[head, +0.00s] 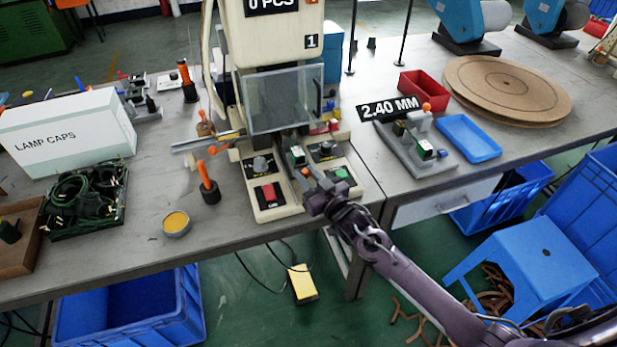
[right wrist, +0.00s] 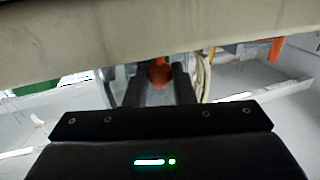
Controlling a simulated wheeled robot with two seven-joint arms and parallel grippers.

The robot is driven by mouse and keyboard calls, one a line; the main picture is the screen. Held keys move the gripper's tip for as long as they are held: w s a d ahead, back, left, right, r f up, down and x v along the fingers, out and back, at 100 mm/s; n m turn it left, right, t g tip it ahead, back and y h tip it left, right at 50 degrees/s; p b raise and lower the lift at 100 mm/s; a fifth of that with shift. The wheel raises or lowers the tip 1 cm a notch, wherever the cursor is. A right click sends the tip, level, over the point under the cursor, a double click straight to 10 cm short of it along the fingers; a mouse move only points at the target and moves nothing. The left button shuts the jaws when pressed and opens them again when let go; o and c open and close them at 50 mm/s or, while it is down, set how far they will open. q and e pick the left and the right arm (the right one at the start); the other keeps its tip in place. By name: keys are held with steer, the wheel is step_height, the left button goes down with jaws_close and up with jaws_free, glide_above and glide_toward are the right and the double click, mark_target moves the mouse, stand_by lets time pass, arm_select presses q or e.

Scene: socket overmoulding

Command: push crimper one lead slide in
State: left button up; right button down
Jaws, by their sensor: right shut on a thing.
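Crimper one (head: 285,35), a cream press with a "1" label and a clear guard (head: 285,98), stands at the middle of the bench. Its lead slide, with a small green-and-white block (head: 297,155), sits low at the front between two button panels. An orange knob (head: 305,172) shows at the slide's near end. My right gripper (head: 309,184) reaches in from the lower right and is shut on this knob. In the right wrist view the round orange knob (right wrist: 160,72) sits between the dark fingers (right wrist: 160,88). My left gripper is not in view.
Red (head: 268,192) and green (head: 341,173) buttons flank the slide closely. An orange-handled tool (head: 207,183) and a yellow tin (head: 176,223) stand left of it. A grey fixture marked 2.40 MM (head: 415,150) and a blue tray (head: 468,138) lie to the right.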

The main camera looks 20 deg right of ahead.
steer(key=c, duration=1.5)
jaws_free()
steer(key=shift+s+r, duration=0.1)
steer(key=o, duration=0.3)
steer(key=shift+w, duration=0.2)
steer(key=shift+s, duration=0.2)
steer(key=shift+s+d, duration=0.15)
steer(key=shift+s, duration=0.25)
steer(key=v, duration=0.6)
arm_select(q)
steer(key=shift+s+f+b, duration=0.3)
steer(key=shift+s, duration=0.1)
arm_select(e)
steer(key=shift+s+d, duration=0.15)
steer(key=shift+s, duration=0.15)
